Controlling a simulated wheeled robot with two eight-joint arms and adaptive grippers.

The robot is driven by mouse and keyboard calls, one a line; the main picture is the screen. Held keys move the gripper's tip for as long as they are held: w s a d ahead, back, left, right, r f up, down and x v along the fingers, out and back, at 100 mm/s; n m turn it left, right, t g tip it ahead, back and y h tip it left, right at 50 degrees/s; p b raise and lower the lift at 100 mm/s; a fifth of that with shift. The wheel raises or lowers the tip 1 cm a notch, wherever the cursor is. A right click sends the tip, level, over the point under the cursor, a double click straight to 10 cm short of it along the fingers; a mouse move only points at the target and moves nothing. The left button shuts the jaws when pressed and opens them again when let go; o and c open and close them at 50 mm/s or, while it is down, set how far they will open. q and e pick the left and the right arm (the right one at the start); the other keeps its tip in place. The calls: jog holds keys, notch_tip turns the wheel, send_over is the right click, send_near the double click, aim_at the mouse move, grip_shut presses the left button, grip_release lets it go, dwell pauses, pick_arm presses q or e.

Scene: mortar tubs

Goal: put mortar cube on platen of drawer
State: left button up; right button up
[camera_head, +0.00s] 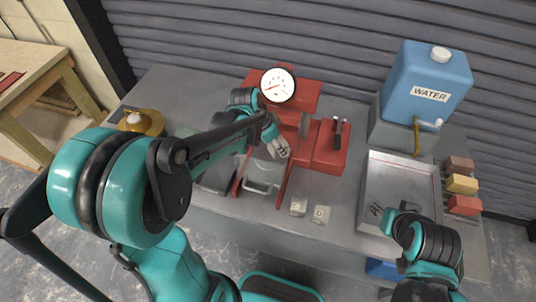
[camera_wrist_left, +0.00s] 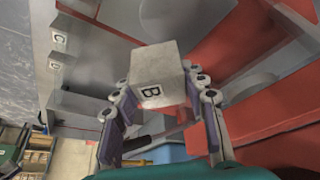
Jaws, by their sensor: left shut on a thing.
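My left gripper (camera_head: 272,145) is shut on a pale grey mortar cube (camera_head: 278,149) in front of the red press (camera_head: 328,150). In the left wrist view the cube (camera_wrist_left: 157,75) shows a letter B and sits between the two fingers (camera_wrist_left: 160,100), above the red and grey press parts. A grey drawer-like part with a handle (camera_head: 261,187) lies below the gripper. The platen is not clearly told apart; a round grey plate (camera_wrist_left: 248,88) shows beside the cube. My right gripper (camera_head: 382,211) is over the metal tray; its finger gap is too small to judge.
Two more lettered cubes, C (camera_head: 299,206) and D (camera_head: 321,214), stand on the grey bench near its front edge. The metal tray (camera_head: 375,165), blue water tank (camera_head: 428,82) and coloured blocks (camera_head: 462,184) are at the right. A gauge (camera_head: 278,84) tops the press.

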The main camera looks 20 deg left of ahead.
aim_at(268, 158)
pick_arm(q)
jog(key=a, duration=0.1)
jog(key=a+f, duration=0.2)
jog(key=shift+w+a+b, duration=0.25)
jog(key=shift+w+b, duration=0.05)
jog(key=shift+w, duration=0.05)
notch_tip(268, 158, down, 4)
jog(key=shift+f+b, duration=0.15)
jog(key=shift+b, duration=0.6)
jog(key=o, duration=0.9)
jog(key=shift+f, duration=0.1)
jog(key=o, duration=0.5)
jog(key=shift+c, duration=0.2)
